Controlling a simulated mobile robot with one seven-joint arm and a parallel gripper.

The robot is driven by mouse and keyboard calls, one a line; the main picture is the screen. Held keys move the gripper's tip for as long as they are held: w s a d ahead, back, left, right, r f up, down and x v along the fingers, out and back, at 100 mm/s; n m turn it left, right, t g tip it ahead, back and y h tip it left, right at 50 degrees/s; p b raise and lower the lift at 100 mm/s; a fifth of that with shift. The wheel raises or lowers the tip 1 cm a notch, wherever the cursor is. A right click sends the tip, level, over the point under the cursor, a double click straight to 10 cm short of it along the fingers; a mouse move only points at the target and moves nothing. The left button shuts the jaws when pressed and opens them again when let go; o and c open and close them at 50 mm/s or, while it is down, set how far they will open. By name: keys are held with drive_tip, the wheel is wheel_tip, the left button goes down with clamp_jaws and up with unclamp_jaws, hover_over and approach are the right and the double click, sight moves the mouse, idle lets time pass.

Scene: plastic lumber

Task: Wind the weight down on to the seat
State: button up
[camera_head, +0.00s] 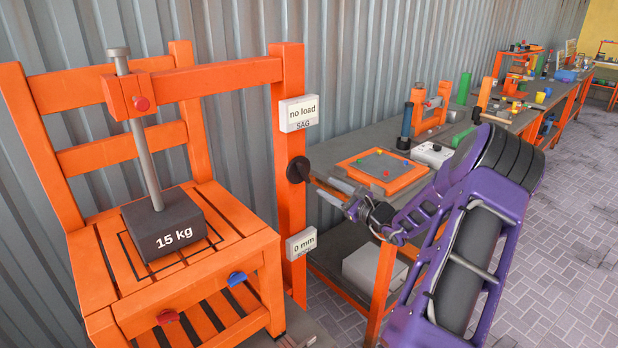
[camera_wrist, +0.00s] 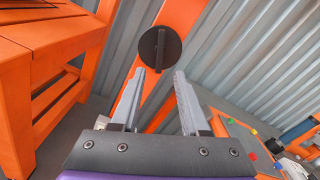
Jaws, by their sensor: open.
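A dark block marked "15 kg" (camera_head: 165,224) hangs on a grey rod (camera_head: 147,160) below the orange crossarm. It is low over the slatted seat (camera_head: 100,265) of the orange chair; I cannot tell whether it touches. A round black knob (camera_head: 298,169) sits on the orange post (camera_head: 290,110). In the wrist view the knob (camera_wrist: 160,48) shows a raised bar across its face. My gripper (camera_head: 322,187) is open and empty, just right of the knob. In the wrist view its two fingers (camera_wrist: 160,82) point toward the knob, apart from it.
A workbench with an orange-framed board (camera_head: 382,172) stands to the right.

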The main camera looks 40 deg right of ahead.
sight(306, 175)
drive_tip(key=w, duration=0.9)
drive_tip(key=shift+a, duration=0.4)
clamp_jaws()
